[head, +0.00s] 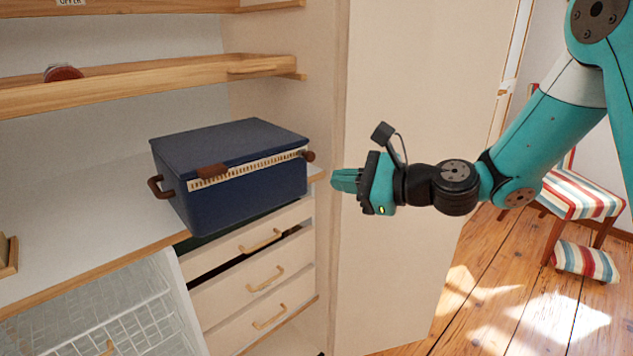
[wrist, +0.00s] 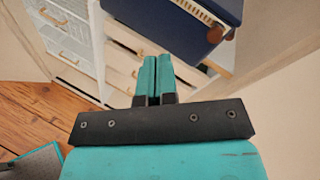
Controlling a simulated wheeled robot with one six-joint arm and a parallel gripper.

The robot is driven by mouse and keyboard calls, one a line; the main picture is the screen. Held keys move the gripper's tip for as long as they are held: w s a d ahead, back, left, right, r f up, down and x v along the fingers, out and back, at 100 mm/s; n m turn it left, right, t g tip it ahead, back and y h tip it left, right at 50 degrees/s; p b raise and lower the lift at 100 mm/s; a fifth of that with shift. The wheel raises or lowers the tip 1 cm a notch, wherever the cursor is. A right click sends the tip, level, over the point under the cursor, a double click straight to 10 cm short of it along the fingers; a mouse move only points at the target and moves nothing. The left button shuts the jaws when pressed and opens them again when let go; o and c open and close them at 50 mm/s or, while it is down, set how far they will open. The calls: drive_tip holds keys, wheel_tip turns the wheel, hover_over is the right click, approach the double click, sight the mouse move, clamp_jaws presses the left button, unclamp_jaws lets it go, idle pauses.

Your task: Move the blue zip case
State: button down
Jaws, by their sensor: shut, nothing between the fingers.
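The blue zip case (head: 235,170) is a dark blue box with a pale zip strip, a brown tab on the front and brown handles at its ends. It sits on a wooden-edged shelf, its near corner jutting past the shelf edge above the drawers.
Drawers (head: 262,280) stand below the case, with a white wire basket (head: 110,325) to their left. An upper shelf (head: 150,85) holds a small red round thing (head: 62,73). A pale panel (head: 395,150) stands right of the case. A striped chair (head: 580,195) is at the right.

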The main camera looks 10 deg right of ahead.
drive_tip(key=w+d+f+m+t+h+b, duration=0.1)
drive_tip(key=w+d+f+m+t+h, duration=0.1)
drive_tip(key=w+d+f+m+t, duration=0.45)
drive_tip(key=w+a+r+m+g+p, duration=0.1)
drive_tip(key=w+a+r+m+p, duration=0.1)
drive_tip(key=w+a+p, duration=0.3)
drive_tip(key=shift+w+a+r+m+g+p, duration=0.35)
drive_tip(key=shift+w+a, duration=1.3)
drive_tip(key=shift+w, duration=0.8)
